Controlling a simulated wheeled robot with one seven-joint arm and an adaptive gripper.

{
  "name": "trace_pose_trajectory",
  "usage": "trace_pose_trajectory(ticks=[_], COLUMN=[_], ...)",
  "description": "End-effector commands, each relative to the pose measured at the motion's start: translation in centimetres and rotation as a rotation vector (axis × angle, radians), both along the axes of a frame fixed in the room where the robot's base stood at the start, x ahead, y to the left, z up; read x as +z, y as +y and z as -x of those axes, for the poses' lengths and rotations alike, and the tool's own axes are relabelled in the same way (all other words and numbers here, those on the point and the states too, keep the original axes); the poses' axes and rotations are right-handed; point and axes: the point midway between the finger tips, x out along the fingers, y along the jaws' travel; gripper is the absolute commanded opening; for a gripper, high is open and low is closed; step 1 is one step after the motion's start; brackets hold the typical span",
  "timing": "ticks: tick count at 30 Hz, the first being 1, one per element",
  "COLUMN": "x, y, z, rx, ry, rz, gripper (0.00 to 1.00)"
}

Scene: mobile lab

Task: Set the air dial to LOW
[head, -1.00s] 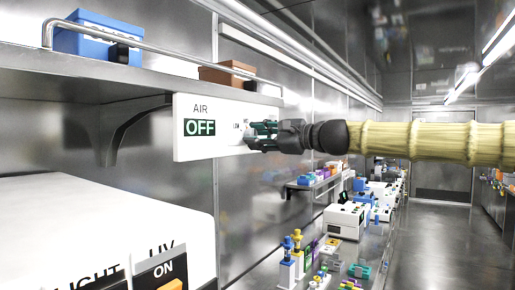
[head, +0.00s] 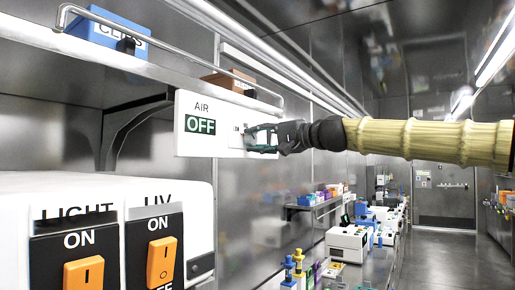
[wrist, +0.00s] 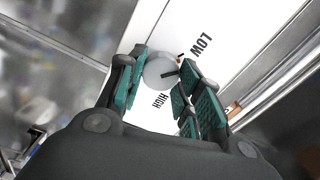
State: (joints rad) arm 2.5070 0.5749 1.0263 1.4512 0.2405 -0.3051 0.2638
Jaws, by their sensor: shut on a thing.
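The white air panel (head: 240,138) hangs below the shelf, with AIR printed over a dark green display (head: 200,125) that reads OFF. My gripper (head: 262,138) is at the panel's right part. In the wrist view my gripper (wrist: 160,85) has its two green-padded fingers on either side of the round grey dial (wrist: 158,68), shut on it. A dark line on the dial points right, between the printed words LOW (wrist: 201,43) and HIGH (wrist: 163,101). A small orange-red mark sits near LOW. The fingers hide part of the dial's surroundings, and the head view hides the dial.
A white box with LIGHT (head: 84,272) and UV (head: 161,262) orange switches, both labelled ON, stands at lower left. The shelf (head: 60,50) above holds a blue CLIPS bin (head: 108,40) and a brown box (head: 225,80). The aisle at right is clear.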

Motion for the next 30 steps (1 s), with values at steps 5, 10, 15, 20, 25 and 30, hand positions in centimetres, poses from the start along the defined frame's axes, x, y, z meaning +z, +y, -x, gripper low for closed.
trace_pose_trajectory(ticks=[5,10,15,20,25,30], x=[0.00,0.11,0.21,0.25,0.26,0.26], y=[-0.15,-0.19,-0.21,-0.21,-0.19,-0.19], z=[-0.05,-0.07,-0.08,-0.08,-0.08,-0.07], rx=[-0.002,-0.003,-0.004,-0.004,-0.004,-0.004], ry=[-0.090,-0.148,-0.177,-0.187,-0.188,-0.187], rz=[0.057,0.095,0.115,0.121,0.122,0.121], gripper=[0.11,0.11,0.11,0.11,0.11,0.38])
